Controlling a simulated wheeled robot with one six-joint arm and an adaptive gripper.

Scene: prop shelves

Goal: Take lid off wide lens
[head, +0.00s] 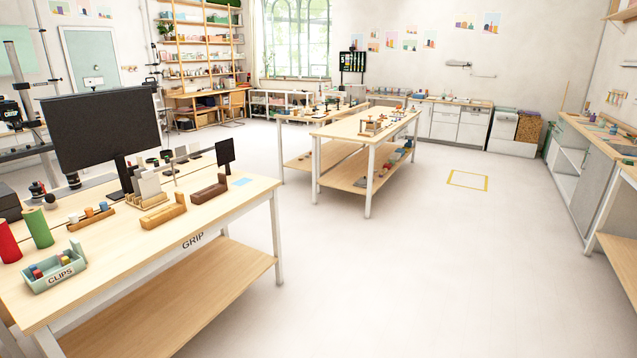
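I cannot make out for certain which thing is the wide lens, or its lid. A dark lens-like cylinder (73,181) stands below the large monitor on the wooden table at the left. Another small dark round item (38,189) stands to its left. More small dark items (152,162) sit to the right of the monitor, too small to identify. My gripper is not in view.
The table marked GRIP (232,225) carries a large monitor (103,130), a CLIPS bin (53,270), red and green rolls, and wooden holders. Another long table (345,130) stands mid-room. The floor (430,270) to the right is clear.

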